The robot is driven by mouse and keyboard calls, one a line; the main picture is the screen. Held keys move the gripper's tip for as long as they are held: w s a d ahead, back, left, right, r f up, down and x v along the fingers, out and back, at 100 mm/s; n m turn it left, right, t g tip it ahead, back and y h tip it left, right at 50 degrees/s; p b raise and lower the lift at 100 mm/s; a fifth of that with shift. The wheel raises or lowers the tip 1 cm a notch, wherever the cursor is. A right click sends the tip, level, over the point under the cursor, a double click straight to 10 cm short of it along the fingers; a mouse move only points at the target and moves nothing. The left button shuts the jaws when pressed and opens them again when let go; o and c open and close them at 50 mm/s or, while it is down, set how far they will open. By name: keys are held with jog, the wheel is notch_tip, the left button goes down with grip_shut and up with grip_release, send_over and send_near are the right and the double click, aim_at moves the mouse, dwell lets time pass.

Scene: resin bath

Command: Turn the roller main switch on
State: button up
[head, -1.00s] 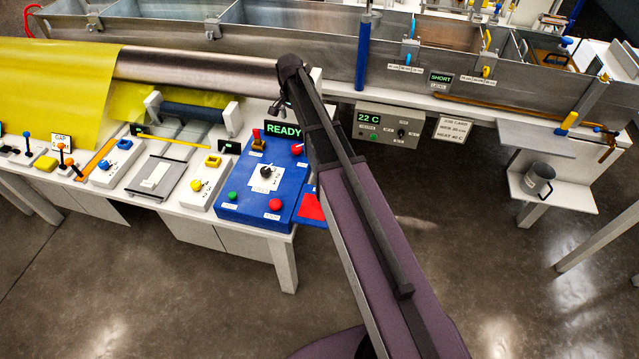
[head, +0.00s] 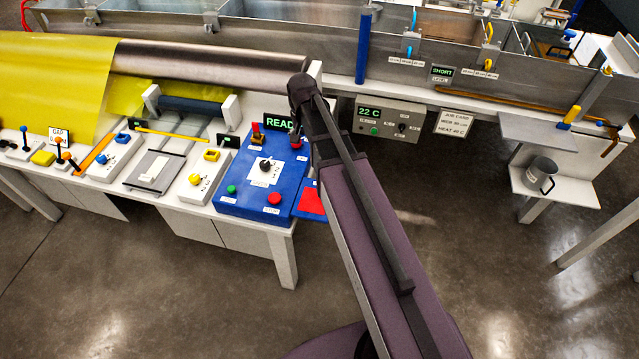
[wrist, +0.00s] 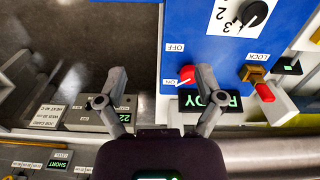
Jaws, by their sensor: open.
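The blue roller panel (head: 240,205) stands at the right end of the white bench. In the wrist view, a red-tipped switch (wrist: 187,74) sits on this panel beside OFF and ON labels, near its edge. Its tip is close to the ON label, but its exact setting is unclear. My gripper (wrist: 160,75) is open and empty, with the red tip between its fingers in the picture, close to the right finger. I cannot tell whether they touch. In the head view my arm mostly hides the gripper and this switch.
A black rotary knob (head: 266,165), a green button (head: 231,189) and a red button (head: 274,198) are on the panel. A brass LOCK piece (wrist: 253,73) with a red-ended part is beside the switch. The READY display (head: 280,122) stands behind. A grey control box (head: 389,121) is right.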

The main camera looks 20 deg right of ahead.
jog(key=s+f+n+b, duration=0.2)
jog(key=s+n, duration=0.3)
jog(key=s, duration=0.9)
jog(key=shift+s+d+f+b, duration=0.2)
jog(key=shift+f+b, duration=0.1)
jog(key=shift+f, duration=0.1)
dwell(1.9)
